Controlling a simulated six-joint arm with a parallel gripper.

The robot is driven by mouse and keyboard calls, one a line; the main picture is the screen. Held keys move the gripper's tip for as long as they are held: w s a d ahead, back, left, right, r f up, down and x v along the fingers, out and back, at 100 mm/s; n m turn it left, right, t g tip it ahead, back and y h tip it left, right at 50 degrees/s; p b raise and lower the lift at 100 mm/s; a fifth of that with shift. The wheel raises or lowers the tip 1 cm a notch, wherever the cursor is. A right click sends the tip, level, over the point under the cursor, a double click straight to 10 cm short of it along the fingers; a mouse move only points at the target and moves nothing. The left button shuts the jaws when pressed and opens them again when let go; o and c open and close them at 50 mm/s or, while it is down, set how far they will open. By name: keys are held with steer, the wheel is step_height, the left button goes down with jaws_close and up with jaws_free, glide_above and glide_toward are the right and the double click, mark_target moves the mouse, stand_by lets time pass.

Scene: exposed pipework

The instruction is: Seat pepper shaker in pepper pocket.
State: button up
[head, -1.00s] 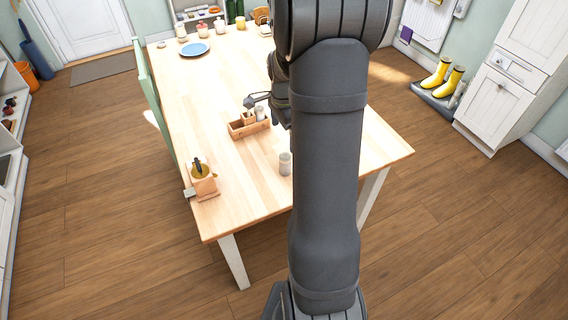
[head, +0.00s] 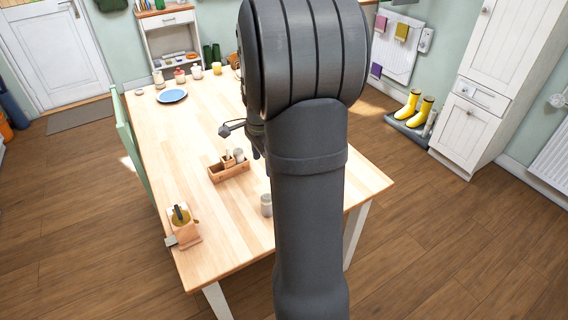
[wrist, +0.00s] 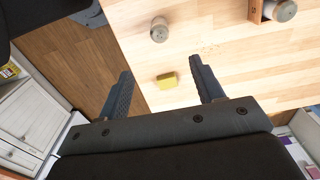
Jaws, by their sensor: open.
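A grey-topped shaker (head: 266,205) stands upright on the table, apart from the wooden caddy; it also shows in the wrist view (wrist: 159,30). I take it for the pepper shaker, but no label is readable. The caddy (head: 230,174) stands farther back on the table, and its corner shows at the upper right of the wrist view (wrist: 256,12). Another shaker (wrist: 285,10) is in the caddy. I cannot tell which pocket is for pepper. My gripper (wrist: 161,66) is open and empty above the table, with the lone shaker beyond its fingertips. In the head view my arm hides the fingers.
A wooden box with a dark-handled item (head: 183,226) stands at the table's left front corner. A blue plate (head: 172,96) and jars are at the far end. Bare tabletop surrounds the lone shaker.

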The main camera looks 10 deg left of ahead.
steer(key=f+m, duration=0.2)
steer(key=f, duration=0.3)
steer(key=f+m, duration=0.3)
steer(key=f, duration=0.3)
steer(key=f+m, duration=0.2)
steer(key=f, duration=0.4)
steer(key=shift+d+f+m, duration=0.2)
steer(key=shift+m, duration=0.1)
steer(key=c, duration=1.1)
